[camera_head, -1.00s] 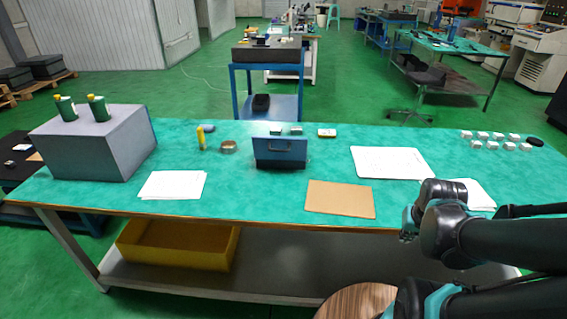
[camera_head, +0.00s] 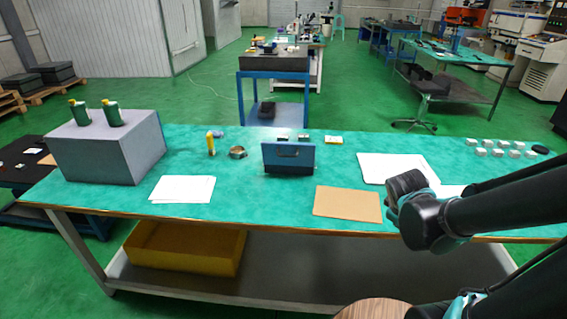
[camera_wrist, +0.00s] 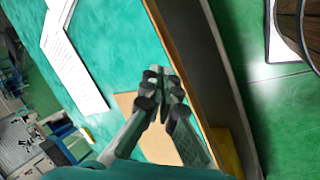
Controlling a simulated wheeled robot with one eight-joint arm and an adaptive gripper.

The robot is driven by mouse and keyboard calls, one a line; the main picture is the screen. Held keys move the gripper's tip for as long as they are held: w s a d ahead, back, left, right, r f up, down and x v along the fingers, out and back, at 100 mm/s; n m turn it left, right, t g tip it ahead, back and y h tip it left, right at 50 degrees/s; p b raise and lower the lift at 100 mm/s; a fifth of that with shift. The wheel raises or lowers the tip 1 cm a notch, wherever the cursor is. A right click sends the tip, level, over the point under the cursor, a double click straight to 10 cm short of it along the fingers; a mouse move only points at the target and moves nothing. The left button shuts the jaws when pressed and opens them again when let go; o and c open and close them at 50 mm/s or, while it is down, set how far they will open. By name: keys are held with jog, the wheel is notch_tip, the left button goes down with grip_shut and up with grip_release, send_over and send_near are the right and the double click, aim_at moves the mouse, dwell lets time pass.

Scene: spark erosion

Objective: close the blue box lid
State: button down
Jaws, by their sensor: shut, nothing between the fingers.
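The blue box (camera_head: 288,160) stands at the middle of the teal-topped table in the head view. A flat upright blue panel with a handle faces me and hides what is behind it; I cannot tell for sure whether this panel is the raised lid or the box front. My gripper (camera_wrist: 166,82) shows in the wrist view with its fingers together and nothing between them, above the table's front edge. In the head view my arm comes in from the right, well to the right of the box, and its fingers cannot be made out.
A brown sheet (camera_head: 347,204) and white papers (camera_head: 183,189) lie on the table (camera_head: 255,205). A large grey block (camera_head: 105,150) with two green bottles stands left. A yellow bottle (camera_head: 210,144) and round tin (camera_head: 237,152) are left of the box. Several small pale blocks lie far right.

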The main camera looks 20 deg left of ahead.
jog(key=w+a+n, duration=0.1)
jog(key=a+n, duration=0.1)
jog(key=a, duration=0.1)
jog(key=w+a+r+n+t, duration=0.1)
jog(key=a+n, duration=0.2)
jog(key=w+a+r+n+t, duration=0.1)
jog(key=a+n, duration=0.1)
jog(key=a, duration=0.1)
jog(key=shift+w+n, duration=0.3)
jog(key=shift+n, duration=0.1)
jog(key=s+a+r+n+t+y, duration=0.2)
jog(key=a+n, duration=0.4)
jog(key=a, duration=0.3)
jog(key=s+a+r+n+t+y, duration=0.1)
jog(key=s+a+r+n+t, duration=0.1)
jog(key=a+n, duration=0.55)
jog(key=s+a+r+n+t+y, duration=0.2)
jog(key=a+n, duration=0.3)
jog(key=a, duration=0.6)
jog(key=r+x, duration=0.2)
jog(key=x, duration=1)
jog(key=shift+w+a, duration=0.25)
jog(key=shift+w, duration=0.4)
jog(key=shift+r, duration=0.25)
jog(key=shift+w+a+r+g, duration=0.1)
jog(key=shift+w+r+g, duration=0.15)
jog(key=shift+g, duration=0.05)
